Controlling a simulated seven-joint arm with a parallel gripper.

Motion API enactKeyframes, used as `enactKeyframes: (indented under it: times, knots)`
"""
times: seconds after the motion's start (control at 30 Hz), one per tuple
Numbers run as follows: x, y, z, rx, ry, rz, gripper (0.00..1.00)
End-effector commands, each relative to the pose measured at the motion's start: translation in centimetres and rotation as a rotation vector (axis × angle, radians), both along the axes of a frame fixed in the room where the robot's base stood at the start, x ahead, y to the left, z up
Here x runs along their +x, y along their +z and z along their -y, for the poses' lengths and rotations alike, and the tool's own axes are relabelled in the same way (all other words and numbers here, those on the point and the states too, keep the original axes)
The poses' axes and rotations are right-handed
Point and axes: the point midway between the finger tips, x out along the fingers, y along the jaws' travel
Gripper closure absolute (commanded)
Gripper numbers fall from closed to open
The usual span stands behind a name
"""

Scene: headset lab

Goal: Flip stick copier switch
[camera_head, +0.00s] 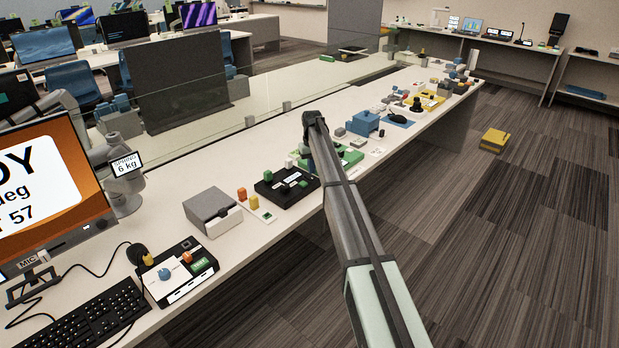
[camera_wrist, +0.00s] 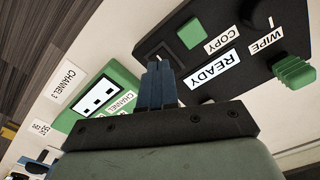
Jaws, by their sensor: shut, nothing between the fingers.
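The stick copier appears to be the black box (camera_wrist: 225,50) in the wrist view, with a READY display (camera_wrist: 214,68) and COPY and WIPE labels. It has a flat green square (camera_wrist: 191,33) near COPY and a raised, ribbed green piece (camera_wrist: 294,74) near WIPE. I cannot tell for certain which part is the switch. The box also shows in the head view (camera_head: 285,188), left of my arm. My gripper (camera_wrist: 158,68) is shut and empty, with its blue fingers together over the edge of the box. Contact cannot be told. In the head view my arm hides the fingertips.
A green box labelled CHANNEL (camera_wrist: 92,98) sits close beside the fingers. In the head view, a grey box (camera_head: 212,211) and a black-and-white device with a blue knob (camera_head: 174,272) stand nearer. A blue box (camera_head: 364,123) and several small items crowd the bench farther along.

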Motion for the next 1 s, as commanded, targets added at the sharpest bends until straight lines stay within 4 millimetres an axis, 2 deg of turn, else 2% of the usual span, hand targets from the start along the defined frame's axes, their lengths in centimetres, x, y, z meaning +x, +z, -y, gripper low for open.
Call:
enactKeyframes:
  times: [0.63, 1.0]
  knots:
    - [0.0, 4.1, 0.0, 0.0, 0.0, 0.001, 1.0]
    - [-0.1, 4.4, 0.0, 0.0, 0.0, 0.0, 1.0]
